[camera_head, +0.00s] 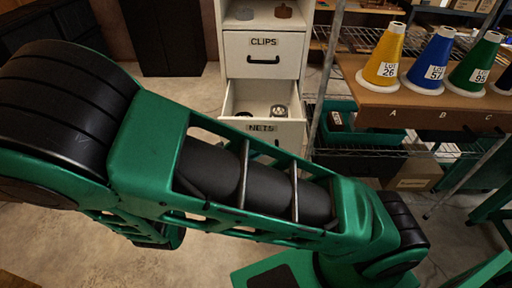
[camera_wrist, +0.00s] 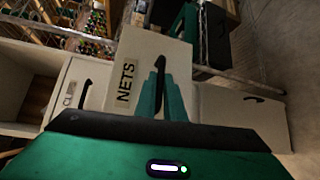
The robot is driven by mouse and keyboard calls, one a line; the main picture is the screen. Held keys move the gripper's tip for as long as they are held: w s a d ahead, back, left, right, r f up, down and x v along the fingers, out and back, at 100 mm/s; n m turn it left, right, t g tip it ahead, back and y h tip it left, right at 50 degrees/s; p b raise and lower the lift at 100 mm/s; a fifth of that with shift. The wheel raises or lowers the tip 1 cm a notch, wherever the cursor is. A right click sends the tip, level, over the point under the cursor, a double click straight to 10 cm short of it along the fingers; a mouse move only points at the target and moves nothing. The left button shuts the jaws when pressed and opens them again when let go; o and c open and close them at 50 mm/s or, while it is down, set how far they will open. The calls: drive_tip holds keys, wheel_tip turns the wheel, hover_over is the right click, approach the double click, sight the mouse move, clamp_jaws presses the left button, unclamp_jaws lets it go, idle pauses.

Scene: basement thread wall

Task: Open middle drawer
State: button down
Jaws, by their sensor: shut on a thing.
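The white cabinet (camera_head: 262,62) stands behind my arm in the head view. Its middle drawer, labelled NETS (camera_head: 232,104), is pulled out, with a small round metallic item (camera_head: 279,111) and other small things inside. In the wrist view, the NETS drawer front (camera_wrist: 135,50) appears turned sideways, with a dark handle (camera_wrist: 158,64). My gripper (camera_wrist: 160,80) is shut on that handle, with its green fingers at the drawer front. In the head view my arm covers the lower cabinet and hides the gripper.
The CLIPS drawer (camera_head: 263,45) above is shut. At right, a wooden table (camera_head: 375,104) holds a yellow cone (camera_head: 386,55), a blue cone (camera_head: 433,62) and a green cone (camera_head: 479,62). Wire shelving (camera_head: 345,150) with bins stands close to the cabinet's right. Concrete floor (camera_head: 60,245) is open at left.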

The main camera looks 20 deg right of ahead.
drive_tip(key=shift+s+d+f, duration=0.1)
drive_tip(key=c, duration=1.8)
unclamp_jaws()
drive_tip(key=shift+c, duration=0.2)
drive_tip(key=v, duration=1)
drive_tip(key=shift+a, duration=0.4)
drive_tip(key=shift+s, duration=0.15)
